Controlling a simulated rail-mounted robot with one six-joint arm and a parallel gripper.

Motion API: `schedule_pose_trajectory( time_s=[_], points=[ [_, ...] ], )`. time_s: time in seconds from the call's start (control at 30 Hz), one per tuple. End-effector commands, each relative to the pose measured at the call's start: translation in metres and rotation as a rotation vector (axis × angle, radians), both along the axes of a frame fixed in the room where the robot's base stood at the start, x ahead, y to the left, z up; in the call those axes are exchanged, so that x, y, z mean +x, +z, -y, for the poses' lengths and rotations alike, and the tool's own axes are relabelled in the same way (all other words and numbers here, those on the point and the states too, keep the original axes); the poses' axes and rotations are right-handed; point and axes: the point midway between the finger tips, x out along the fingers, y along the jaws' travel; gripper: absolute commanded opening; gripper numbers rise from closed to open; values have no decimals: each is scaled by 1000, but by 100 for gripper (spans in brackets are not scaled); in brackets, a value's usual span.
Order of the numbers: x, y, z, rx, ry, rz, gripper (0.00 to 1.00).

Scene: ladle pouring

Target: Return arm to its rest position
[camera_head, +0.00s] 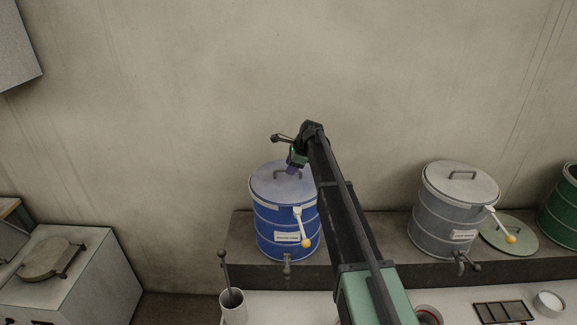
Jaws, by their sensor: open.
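My arm rises from the bottom of the head view and bends over at its top. My gripper (291,168) is small and partly seen at the arm's end, in front of the lid of the blue drum. It is open and I see nothing held in it. The finger gap is too small to make out. A dark ladle-like tool (224,262) with a ball-topped handle stands in a white cup (235,314) at the lower middle, left of my arm and apart from the gripper.
A blue drum (268,222) and a grey drum (437,212), both lidded, stand on a ledge (385,240). A green drum (565,215) is at the right edge, beside a loose green lid (510,236). A dark tray (503,312) and white bowl (548,303) sit lower right.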

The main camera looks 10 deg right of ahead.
Motion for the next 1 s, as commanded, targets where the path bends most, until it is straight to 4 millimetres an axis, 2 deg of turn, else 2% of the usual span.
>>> schedule_pose_trajectory(
  time_s=[0.03, 0.2, 0.3, 0.47, 0.53, 0.57, 0.67, 0.7, 0.77, 0.8, 1.0],
  points=[
    [-4, 25, 5, 0, -2, -1, 42],
    [-15, 63, 19, 0, -2, -1, 42],
    [-18, 72, 24, 0, -1, 1, 42],
    [-19, 70, 26, 0, -1, 1, 42],
    [-38, 68, 22, -25, 52, 12, 42],
    [-52, 68, 19, -45, 96, 21, 42],
    [-124, 64, 5, -155, 344, 66, 42],
    [-161, 62, 0, -210, 481, 87, 42],
    [-219, 59, -7, -293, 703, 115, 42],
    [-254, 58, -11, -344, 850, 130, 42],
    [-412, 54, -15, -517, 1526, 161, 42]
  ],
)
